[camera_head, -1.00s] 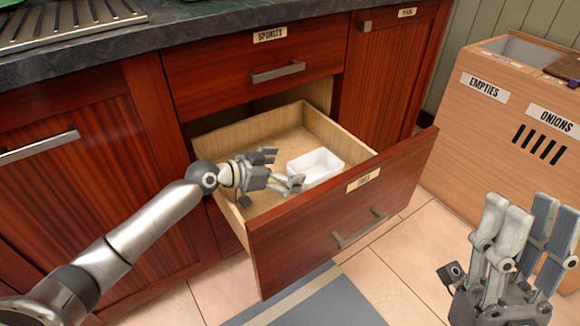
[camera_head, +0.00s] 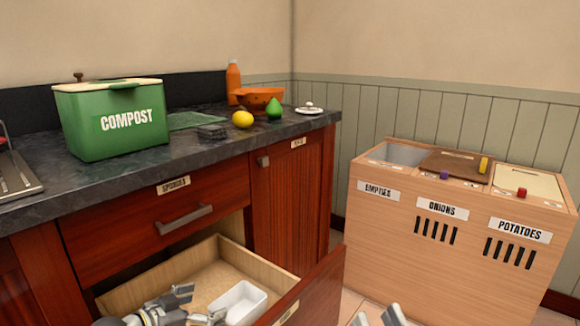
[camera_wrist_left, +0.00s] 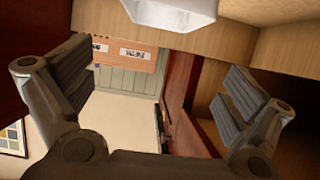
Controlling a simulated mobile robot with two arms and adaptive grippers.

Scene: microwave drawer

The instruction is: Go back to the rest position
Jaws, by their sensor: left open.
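The lower drawer (camera_head: 120,299) is pulled out, with a white rectangular container (camera_head: 243,297) inside near its front. The container also shows at the top of the left wrist view (camera_wrist_left: 172,14). My left gripper (camera_head: 200,303) is over the drawer, just left of the container, and is partly cut off by the picture's bottom edge. In the left wrist view its two fingers (camera_wrist_left: 160,90) stand wide apart with nothing between them. My right gripper (camera_head: 379,316) shows only its fingertips at the bottom edge, apart and empty, right of the drawer front.
The SPONGES drawer (camera_head: 110,228) is closed. A wooden sorting bin (camera_head: 390,245) stands at the right.

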